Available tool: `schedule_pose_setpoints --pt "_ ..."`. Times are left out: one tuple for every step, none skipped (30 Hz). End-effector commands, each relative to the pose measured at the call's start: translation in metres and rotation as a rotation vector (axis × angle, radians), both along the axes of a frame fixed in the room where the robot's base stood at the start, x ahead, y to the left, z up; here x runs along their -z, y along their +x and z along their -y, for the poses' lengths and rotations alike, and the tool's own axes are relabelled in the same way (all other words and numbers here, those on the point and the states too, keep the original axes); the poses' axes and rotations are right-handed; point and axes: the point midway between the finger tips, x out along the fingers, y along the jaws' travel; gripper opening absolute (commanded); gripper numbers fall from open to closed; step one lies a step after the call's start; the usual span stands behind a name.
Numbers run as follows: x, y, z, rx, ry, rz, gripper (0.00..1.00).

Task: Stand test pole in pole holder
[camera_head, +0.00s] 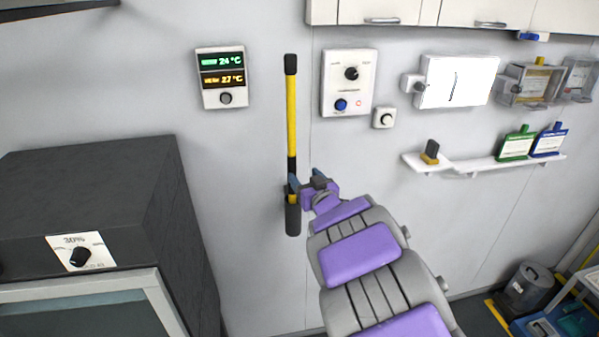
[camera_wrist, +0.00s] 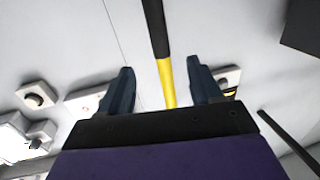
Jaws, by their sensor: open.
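The test pole (camera_head: 291,110), yellow with black ends, is upright against the wall. Its lower end goes down to a dark cup-like piece (camera_head: 293,220), which looks like the pole holder; my gripper partly hides the join. My gripper (camera_head: 305,181) is open beside the pole's lower part, just above that cup. In the wrist view the pole (camera_wrist: 158,40) runs between the two spread blue fingers of my gripper (camera_wrist: 160,68), with gaps on both sides.
A temperature display (camera_head: 222,78) and a dial panel (camera_head: 348,84) flank the pole on the wall. A dark cabinet (camera_head: 100,190) stands at left. A bin (camera_head: 529,288) is at lower right.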

Motion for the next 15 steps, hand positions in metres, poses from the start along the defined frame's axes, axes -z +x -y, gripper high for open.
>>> schedule_pose_setpoints --pt "0.001 -0.008 0.004 0.002 -0.001 -0.004 0.64" --pt "0.001 -0.012 0.006 0.002 -0.001 -0.003 0.64" --pt "-0.001 -0.017 0.009 0.001 0.001 0.0 0.64" --pt "-0.002 -0.021 0.011 0.001 0.001 0.002 0.64" --pt "-0.002 -0.026 0.013 0.001 0.001 0.002 0.64" --pt "-0.001 -0.031 0.016 0.003 0.0 -0.001 0.64" --pt "0.0 -0.035 0.018 0.003 0.001 -0.003 0.64" --pt "0.0 -0.039 0.02 0.002 0.001 -0.003 0.64" --pt "-0.001 -0.043 0.022 0.001 0.001 -0.002 0.64" --pt "-0.001 -0.046 0.023 0.0 0.001 0.0 0.64" --pt "-0.001 -0.049 0.024 0.0 0.001 0.0 0.64" --pt "-0.001 -0.052 0.026 0.0 0.002 -0.001 0.64" --pt "-0.001 -0.054 0.028 0.0 0.002 -0.001 0.64" --pt "-0.001 -0.056 0.029 0.001 0.002 -0.001 0.64" --pt "-0.001 -0.058 0.029 0.001 0.002 -0.001 0.64"
